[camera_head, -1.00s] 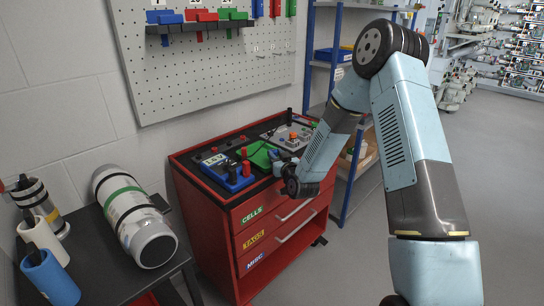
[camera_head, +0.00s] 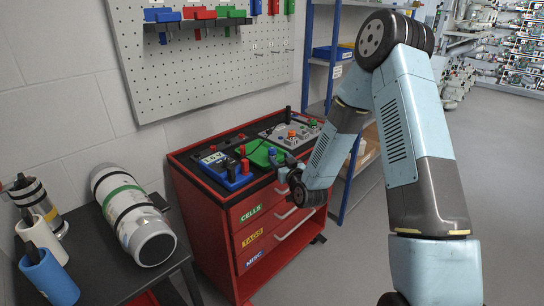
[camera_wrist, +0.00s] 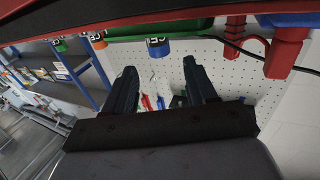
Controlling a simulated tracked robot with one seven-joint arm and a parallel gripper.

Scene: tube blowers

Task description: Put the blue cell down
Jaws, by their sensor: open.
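The blue cell (camera_head: 272,153) stands upright on the green tray (camera_head: 257,150) on top of the red cabinet. In the wrist view, which is upside down, the blue cell (camera_wrist: 158,48) shows just beyond the fingertips, in line with the gap between them. My gripper (camera_head: 285,170) is at the cabinet's front edge, beside the tray. In the wrist view my gripper (camera_wrist: 160,65) has its two dark fingers spread apart with nothing between them. The cell appears clear of both fingers.
A blue meter (camera_head: 226,170) with red posts stands left of the tray, and a grey control box (camera_head: 290,134) stands behind to the right. Other cells, green (camera_wrist: 97,40) and orange (camera_wrist: 60,45), show in the wrist view. A pegboard (camera_head: 200,60) is behind.

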